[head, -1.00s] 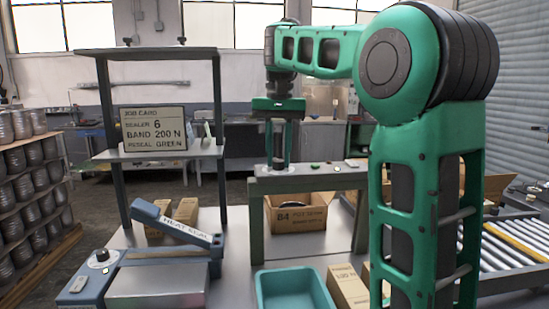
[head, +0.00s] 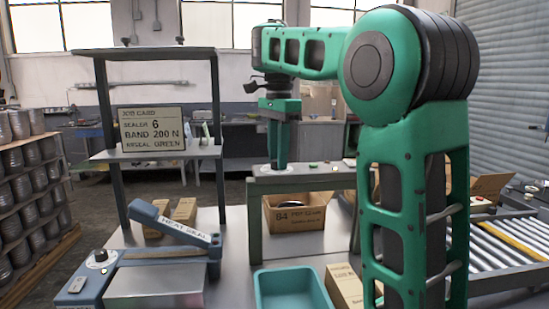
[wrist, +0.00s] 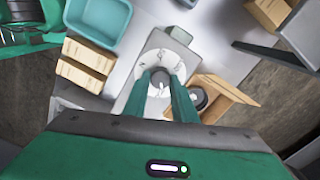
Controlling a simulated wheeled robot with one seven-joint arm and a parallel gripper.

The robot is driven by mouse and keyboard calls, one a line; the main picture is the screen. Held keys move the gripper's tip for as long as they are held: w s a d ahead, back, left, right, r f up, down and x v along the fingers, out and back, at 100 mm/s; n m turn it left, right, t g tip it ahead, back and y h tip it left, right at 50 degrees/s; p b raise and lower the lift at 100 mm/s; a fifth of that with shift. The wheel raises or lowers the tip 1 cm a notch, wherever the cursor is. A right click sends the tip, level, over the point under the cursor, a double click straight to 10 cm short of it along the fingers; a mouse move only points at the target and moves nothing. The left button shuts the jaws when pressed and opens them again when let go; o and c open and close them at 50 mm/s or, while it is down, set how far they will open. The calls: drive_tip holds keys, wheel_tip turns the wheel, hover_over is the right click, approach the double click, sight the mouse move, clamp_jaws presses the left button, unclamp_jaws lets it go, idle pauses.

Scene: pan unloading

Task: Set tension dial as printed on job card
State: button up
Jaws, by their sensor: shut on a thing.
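The job card (head: 152,129) stands on the left rack's shelf in the head view and reads SEALER 6, BAND 200 N, RESEAL GREEN. In the wrist view the tension dial is a round white face (wrist: 176,64) with a small grey knob between my fingers. It sits on a pale grey body (wrist: 178,35). Its printed marks are too small to read. My gripper (wrist: 161,82) is shut on the knob; in the head view it (head: 278,168) points straight down at the bench stand.
The grey stand (head: 305,182) carries small coloured buttons. A heat sealer (head: 165,255) with its own knob (head: 101,255) is at the left. A teal bin (head: 290,290), a cardboard box marked 84 (head: 295,215) and a roller conveyor (head: 512,245) are nearby.

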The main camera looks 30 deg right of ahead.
drive_tip(key=shift+w+a+f+m, duration=0.1)
drive_tip(key=shift+m, duration=0.9)
drive_tip(key=o, duration=1)
drive_tip(key=shift+w, duration=0.1)
drive_tip(key=shift+o, duration=0.2)
wheel_tip(320, 180, up, 11)
drive_tip(key=shift+f, duration=0.15)
